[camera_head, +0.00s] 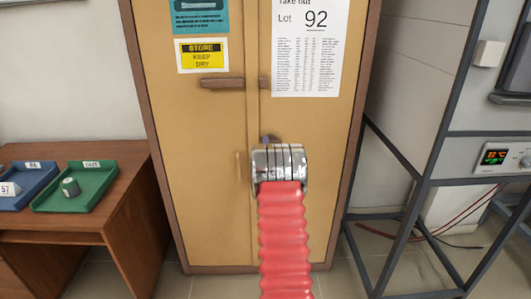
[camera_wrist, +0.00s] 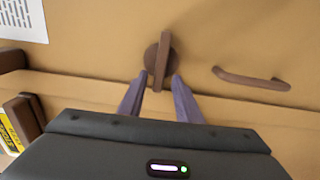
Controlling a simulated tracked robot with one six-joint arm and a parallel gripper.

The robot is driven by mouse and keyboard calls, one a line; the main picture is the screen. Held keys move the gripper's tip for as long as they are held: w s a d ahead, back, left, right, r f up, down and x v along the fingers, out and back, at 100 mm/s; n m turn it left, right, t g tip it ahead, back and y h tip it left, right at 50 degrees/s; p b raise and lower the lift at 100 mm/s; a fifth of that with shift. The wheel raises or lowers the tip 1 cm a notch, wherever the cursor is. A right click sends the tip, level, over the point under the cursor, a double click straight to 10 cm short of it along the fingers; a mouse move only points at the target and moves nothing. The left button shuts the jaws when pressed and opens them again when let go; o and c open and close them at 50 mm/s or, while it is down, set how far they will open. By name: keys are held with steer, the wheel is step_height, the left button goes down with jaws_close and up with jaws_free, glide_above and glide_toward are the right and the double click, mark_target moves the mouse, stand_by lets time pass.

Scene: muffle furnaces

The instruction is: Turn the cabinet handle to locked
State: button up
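The tan cabinet (camera_head: 205,200) with a brown frame stands in front of me, its doors closed. In the wrist view its turning handle (camera_wrist: 162,60) is a brown bar on a round base. The bar lies upright in that picture, across the line of the door seam. My gripper (camera_wrist: 159,77) is open, its two purple fingers on either side of the bar's lower end, with a gap showing on each side.
A curved brown pull (camera_wrist: 250,80) is beside the handle. A brown bar (camera_head: 222,83) crosses the left door higher up. A wooden table (camera_head: 90,215) with a blue tray (camera_head: 25,187) and green tray (camera_head: 85,190) stands left. A dark metal frame (camera_head: 412,190) stands close on the right.

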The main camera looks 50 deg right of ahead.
steer(key=v, duration=1.3)
steer(key=shift+s+a, duration=0.25)
steer(key=shift+a, duration=0.05)
steer(key=shift+f, duration=0.1)
stand_by(0.5)
